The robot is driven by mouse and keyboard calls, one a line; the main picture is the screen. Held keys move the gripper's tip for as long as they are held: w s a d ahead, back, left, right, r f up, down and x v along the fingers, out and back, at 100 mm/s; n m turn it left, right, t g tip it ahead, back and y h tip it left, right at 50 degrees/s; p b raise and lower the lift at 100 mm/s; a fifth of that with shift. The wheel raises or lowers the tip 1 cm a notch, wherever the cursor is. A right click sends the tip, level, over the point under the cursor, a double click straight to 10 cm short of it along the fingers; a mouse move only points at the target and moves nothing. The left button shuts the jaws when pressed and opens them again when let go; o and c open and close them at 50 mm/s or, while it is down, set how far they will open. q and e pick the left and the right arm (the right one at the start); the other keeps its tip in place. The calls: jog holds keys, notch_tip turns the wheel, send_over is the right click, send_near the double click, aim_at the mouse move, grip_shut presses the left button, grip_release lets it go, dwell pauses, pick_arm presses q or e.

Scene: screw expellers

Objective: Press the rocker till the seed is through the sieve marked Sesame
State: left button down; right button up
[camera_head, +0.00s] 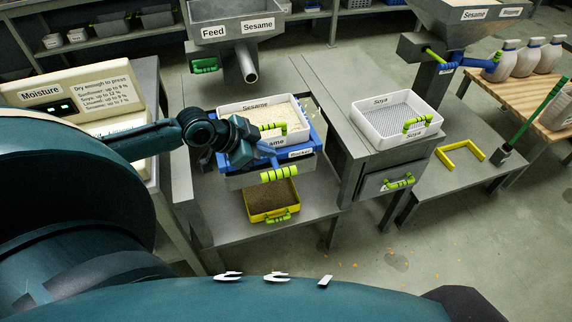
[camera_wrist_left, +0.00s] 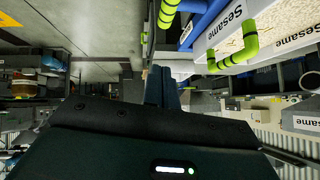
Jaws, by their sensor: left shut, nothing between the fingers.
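The white sieve marked Sesame (camera_head: 226,121) holds pale seed and has a green handle. It sits in the blue rocker (camera_head: 314,140), whose Rocker label shows at its front right. The sieve's Sesame wall (camera_wrist_left: 236,16) and the seed behind it also show at the upper right of the left wrist view. My left gripper (camera_head: 272,159) is shut and empty at the rocker's front, in front of the sieve. It covers part of the sieve's front label. I cannot tell whether it touches the rocker. In the left wrist view its fingers (camera_wrist_left: 160,86) are together. My right gripper is not in view.
A yellow tray (camera_head: 250,213) with brownish material stands below the rocker. A hopper (camera_head: 236,28) marked Feed and Sesame with a spout is behind. A Moisture panel (camera_head: 60,100) is at left. A white Soya sieve (camera_head: 366,128) stands on the bench at right, above a drawer.

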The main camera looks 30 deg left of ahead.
pick_arm(q)
send_over(295, 168)
jog(key=s, duration=0.3)
notch_tip(295, 168, down, 5)
jog(key=f, duration=0.1)
jog(key=a+f, duration=0.1)
jog(key=shift+w+f+b, duration=0.15)
jog(key=shift+f+b, duration=0.15)
jog(key=shift+f, duration=0.1)
jog(key=shift+w+a+f, duration=0.1)
jog(key=shift+a+f, duration=0.1)
jog(key=shift+f, duration=0.55)
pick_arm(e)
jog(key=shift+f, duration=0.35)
